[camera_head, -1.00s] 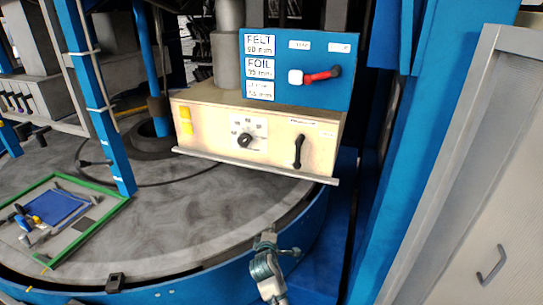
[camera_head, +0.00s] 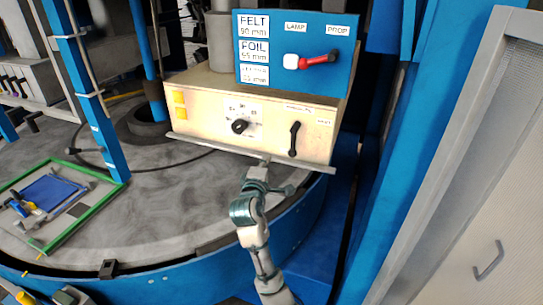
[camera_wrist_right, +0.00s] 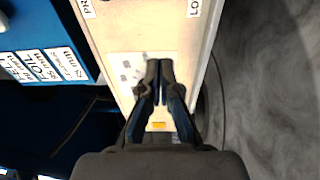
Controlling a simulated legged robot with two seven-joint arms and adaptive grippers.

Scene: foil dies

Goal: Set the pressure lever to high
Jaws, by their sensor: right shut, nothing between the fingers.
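The pressure lever (camera_head: 294,139) is a black handle on the front of the cream control box (camera_head: 205,117), right of the round black knob. It stands almost upright in the head view, with small labels above it and to its right. My right gripper (camera_head: 265,163) is shut and empty, below the knob and lever at the box's lower ledge. In the right wrist view its two fingers (camera_wrist_right: 160,68) are together in front of the box face and cover part of the dial plate (camera_wrist_right: 127,75). Labels starting "PR" and "LO" show there; the lever does not. My left gripper is not in view.
A blue panel (camera_head: 272,80) with a red lever (camera_head: 318,60) sits above the box. The black knob (camera_head: 240,127) is left of the pressure lever. The metal ledge (camera_head: 200,146) sticks out below the box face. A green-framed tray (camera_head: 103,203) lies at the left on the round table.

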